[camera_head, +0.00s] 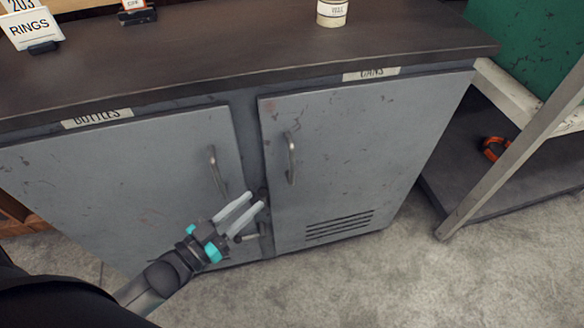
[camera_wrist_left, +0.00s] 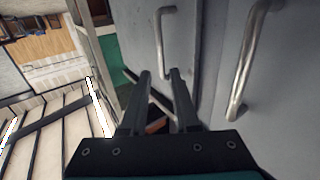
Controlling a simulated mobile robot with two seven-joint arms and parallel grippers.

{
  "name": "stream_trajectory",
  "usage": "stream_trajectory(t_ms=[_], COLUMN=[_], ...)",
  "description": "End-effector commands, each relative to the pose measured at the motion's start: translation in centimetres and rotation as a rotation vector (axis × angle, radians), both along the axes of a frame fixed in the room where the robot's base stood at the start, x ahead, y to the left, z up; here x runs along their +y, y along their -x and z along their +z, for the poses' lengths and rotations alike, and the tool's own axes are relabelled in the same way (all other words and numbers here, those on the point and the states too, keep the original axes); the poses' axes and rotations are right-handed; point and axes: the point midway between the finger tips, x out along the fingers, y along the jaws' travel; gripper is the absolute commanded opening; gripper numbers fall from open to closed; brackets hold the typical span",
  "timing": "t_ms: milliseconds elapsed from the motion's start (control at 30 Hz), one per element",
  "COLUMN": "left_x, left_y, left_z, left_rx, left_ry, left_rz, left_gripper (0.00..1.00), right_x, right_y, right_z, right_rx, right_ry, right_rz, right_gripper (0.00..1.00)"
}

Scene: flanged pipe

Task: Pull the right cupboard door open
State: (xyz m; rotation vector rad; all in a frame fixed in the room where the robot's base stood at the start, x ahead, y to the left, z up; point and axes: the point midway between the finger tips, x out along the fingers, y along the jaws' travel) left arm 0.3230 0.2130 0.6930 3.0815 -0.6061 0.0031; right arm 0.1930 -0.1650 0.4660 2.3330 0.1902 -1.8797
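The right cupboard door (camera_head: 350,160) is grey and scuffed, with a "CANS" label above it and a vent low down. It looks closed or nearly so. Its upright metal handle (camera_head: 291,158) is near its left edge; a handle that appears to be this one shows ahead in the left wrist view (camera_wrist_left: 160,42). My left gripper (camera_head: 256,200) is open and empty, in front of the gap between the doors, below and left of that handle. Its two fingers (camera_wrist_left: 160,73) are apart, not touching the handle. My right gripper is not in view.
The left door (camera_head: 110,180), under a "BOTTLES" label, has its own handle (camera_head: 216,170) close beside my gripper. The dark worktop (camera_head: 220,60) carries a tin (camera_head: 332,12) and signs. A metal-legged shelf (camera_head: 520,160) stands right. The floor (camera_head: 400,270) in front is clear.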

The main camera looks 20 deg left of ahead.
Motion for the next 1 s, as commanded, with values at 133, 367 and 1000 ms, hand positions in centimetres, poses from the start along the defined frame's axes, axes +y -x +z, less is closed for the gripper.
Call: stream_trajectory(t_ms=[133,367,1000], left_x=[-0.9,-2.4,-5.3], left_y=[-2.1,-5.9,-12.9], left_z=[-0.1,-0.2,-0.1], left_rx=[-0.005,-0.003,0.001], left_ry=[0.001,0.000,-0.002], left_rz=[-0.001,0.001,0.001], left_gripper=[0.29,0.29,0.29], right_x=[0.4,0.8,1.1], right_y=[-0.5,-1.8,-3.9], right_z=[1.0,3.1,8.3], right_rx=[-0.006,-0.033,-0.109], right_ry=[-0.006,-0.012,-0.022], right_rz=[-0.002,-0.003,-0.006], right_gripper=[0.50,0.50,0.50])
